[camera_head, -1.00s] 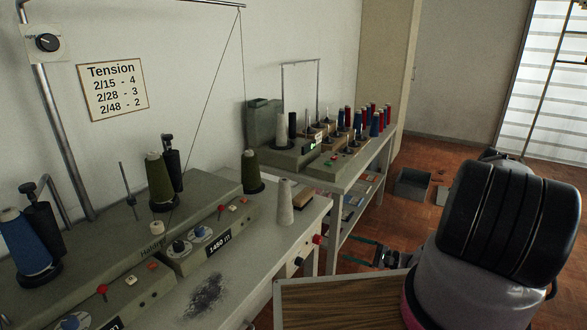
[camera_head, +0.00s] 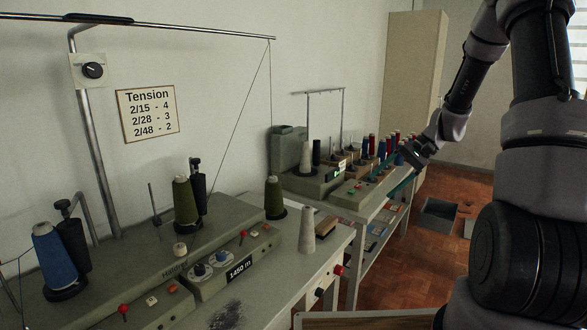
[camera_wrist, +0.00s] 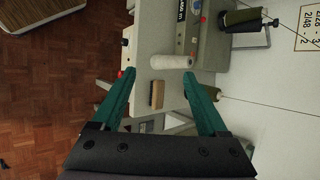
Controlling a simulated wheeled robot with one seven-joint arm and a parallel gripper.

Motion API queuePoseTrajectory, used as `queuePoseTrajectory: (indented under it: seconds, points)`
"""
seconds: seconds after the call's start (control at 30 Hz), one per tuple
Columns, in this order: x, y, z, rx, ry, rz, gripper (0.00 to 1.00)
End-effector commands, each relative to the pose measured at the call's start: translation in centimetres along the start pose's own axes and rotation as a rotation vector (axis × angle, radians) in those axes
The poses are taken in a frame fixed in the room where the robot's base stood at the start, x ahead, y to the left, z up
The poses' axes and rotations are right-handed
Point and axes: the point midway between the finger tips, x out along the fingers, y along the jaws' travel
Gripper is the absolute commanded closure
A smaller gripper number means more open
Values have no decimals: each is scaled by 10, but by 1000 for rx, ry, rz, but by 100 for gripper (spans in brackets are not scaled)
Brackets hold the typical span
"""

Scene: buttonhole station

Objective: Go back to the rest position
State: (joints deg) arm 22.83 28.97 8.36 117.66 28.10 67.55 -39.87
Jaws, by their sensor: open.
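My gripper (camera_head: 396,184) is raised in front of the far end of the bench in the head view, with its teal fingers pointing left. In the wrist view my gripper (camera_wrist: 158,76) is open, its two teal fingers wide apart, with nothing between the tips. A white cone of thread (camera_wrist: 170,62) and a brown block (camera_wrist: 157,94) show beyond the fingers, standing on the bench. The white cone also shows in the head view (camera_head: 307,232), apart from my gripper.
The winding machine (camera_head: 150,265) with olive and blue cones fills the near bench. A second machine (camera_head: 330,188) with several red and blue spools stands farther back. A wooden-topped surface (camera_head: 365,320) is at the lower edge. A grey bin (camera_head: 438,215) stands on the tiled floor.

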Motion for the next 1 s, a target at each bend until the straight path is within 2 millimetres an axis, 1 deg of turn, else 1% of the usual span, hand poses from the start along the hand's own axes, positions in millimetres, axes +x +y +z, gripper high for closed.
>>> queuePoseTrajectory:
  seconds: [0.03,0.1,0.2,0.27,0.4,0.63,0.8,0.9,1.0]
  points:
    - [-13,-12,16,-29,30,39,24]
    - [-28,-24,35,-56,70,88,24]
    - [-47,-38,64,-95,133,150,24]
    - [-59,-45,82,-117,173,183,24]
    - [-83,-58,124,-169,276,246,24]
    - [-119,-66,192,-249,463,302,24]
    - [-140,-62,238,-303,605,306,24]
    - [-149,-58,258,-326,672,295,24]
    - [-155,-54,271,-343,721,284,24]
